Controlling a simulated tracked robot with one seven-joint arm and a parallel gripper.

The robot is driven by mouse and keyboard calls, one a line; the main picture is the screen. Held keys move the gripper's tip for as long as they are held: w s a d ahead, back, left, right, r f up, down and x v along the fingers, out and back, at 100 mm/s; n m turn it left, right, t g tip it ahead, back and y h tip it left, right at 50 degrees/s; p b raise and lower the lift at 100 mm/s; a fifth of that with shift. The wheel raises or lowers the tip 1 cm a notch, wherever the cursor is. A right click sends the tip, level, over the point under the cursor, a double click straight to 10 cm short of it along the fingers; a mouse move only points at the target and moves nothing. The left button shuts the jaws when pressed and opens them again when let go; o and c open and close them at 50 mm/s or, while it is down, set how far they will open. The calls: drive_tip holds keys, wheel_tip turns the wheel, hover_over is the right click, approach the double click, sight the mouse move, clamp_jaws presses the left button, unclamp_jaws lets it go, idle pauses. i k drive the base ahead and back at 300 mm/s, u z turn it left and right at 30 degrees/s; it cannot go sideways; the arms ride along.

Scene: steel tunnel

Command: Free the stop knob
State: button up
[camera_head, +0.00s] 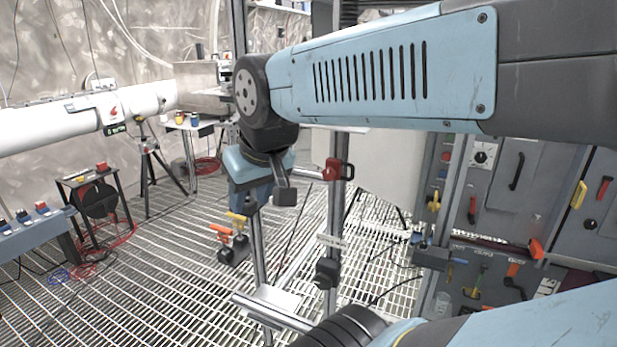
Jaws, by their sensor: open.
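My gripper (268,203) hangs from the pale blue wrist near the middle of the view, pointing down. Its dark fingers are apart, with nothing seen between them. I cannot tell for sure which part is the stop knob. A small red round knob (446,156) shows on the grey cabinet at right, apart from my gripper. A red fitting (334,170) sits on an upright metal post just right of my gripper; I cannot tell if they touch. Small red-topped boxes (41,208) stand on the bench at the left edge.
Grey cabinets (515,182) with red, yellow and black handles stand at right. Orange and yellow handles (222,233) sit on a post below my gripper. A white pipe (75,122) crosses at left. A black stand (98,200) with cables is at left. Grated floor (170,270) is open between.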

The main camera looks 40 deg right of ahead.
sight(329, 174)
drive_tip(key=z, duration=0.1)
drive_tip(key=k, duration=1.8)
drive_tip(key=z, duration=0.8)
drive_tip(key=i, duration=1.5)
drive_tip(key=u, duration=0.05)
